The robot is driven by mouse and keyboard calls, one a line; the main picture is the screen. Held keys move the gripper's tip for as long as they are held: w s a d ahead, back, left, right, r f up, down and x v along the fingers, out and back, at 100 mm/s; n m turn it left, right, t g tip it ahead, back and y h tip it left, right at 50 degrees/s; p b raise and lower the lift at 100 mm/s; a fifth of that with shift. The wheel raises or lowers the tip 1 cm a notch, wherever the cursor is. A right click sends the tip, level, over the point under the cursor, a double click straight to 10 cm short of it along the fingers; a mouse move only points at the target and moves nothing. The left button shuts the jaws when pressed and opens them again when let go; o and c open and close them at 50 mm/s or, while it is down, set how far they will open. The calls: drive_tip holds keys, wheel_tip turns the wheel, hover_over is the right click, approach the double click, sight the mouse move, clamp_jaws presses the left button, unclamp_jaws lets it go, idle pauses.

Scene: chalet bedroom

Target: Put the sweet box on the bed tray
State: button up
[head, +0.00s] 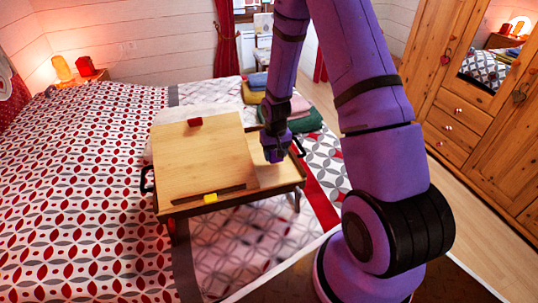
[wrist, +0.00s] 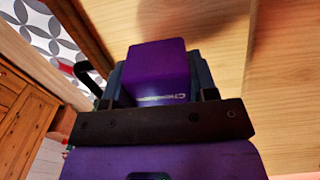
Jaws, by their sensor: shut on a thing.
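The sweet box appears to be the purple block (wrist: 158,65) with pale lettering between my dark fingers in the wrist view. My gripper (head: 277,152) is shut on it, above the right part of the bed tray. The bed tray (head: 200,160) is light wood with black side handles and stands on the bed. A large raised panel covers its left and middle; a narrower bare strip lies at the right. In the wrist view, my gripper (wrist: 158,85) has tray wood beyond and beside it. I cannot tell whether the box touches the tray.
A red piece (head: 195,122) sits at the panel's top edge and a yellow piece (head: 210,198) at its lower edge. Folded cloths (head: 304,120) lie behind the tray's right side. A wooden wardrobe (head: 470,110) stands at the right. The patterned bed (head: 85,180) is clear at the left.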

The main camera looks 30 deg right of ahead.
drive_tip(key=shift+f, duration=1.6)
drive_tip(key=o, duration=0.9)
drive_tip(key=shift+f, duration=0.1)
wheel_tip(320, 180, up, 13)
drive_tip(key=shift+f, duration=0.1)
wheel_tip(320, 180, up, 13)
drive_tip(key=n+t, duration=0.1)
hover_over(275, 159)
drive_tip(key=a, duration=0.2)
drive_tip(key=s+a+r+t, duration=0.25)
drive_tip(key=s+r, duration=0.35)
drive_tip(key=r, duration=0.3)
drive_tip(key=s+a+r+n+t, duration=0.1)
drive_tip(key=s+a+r, duration=0.1)
drive_tip(key=s+r, duration=0.3)
drive_tip(key=s+a+r+n, duration=0.1)
drive_tip(key=s+a+r, duration=0.2)
drive_tip(key=s, duration=0.8)
wheel_tip(275, 159, up, 2)
drive_tip(key=shift+s+a+r+t, duration=0.1)
drive_tip(key=shift+s+a+t, duration=0.15)
drive_tip(key=shift+a+t, duration=0.1)
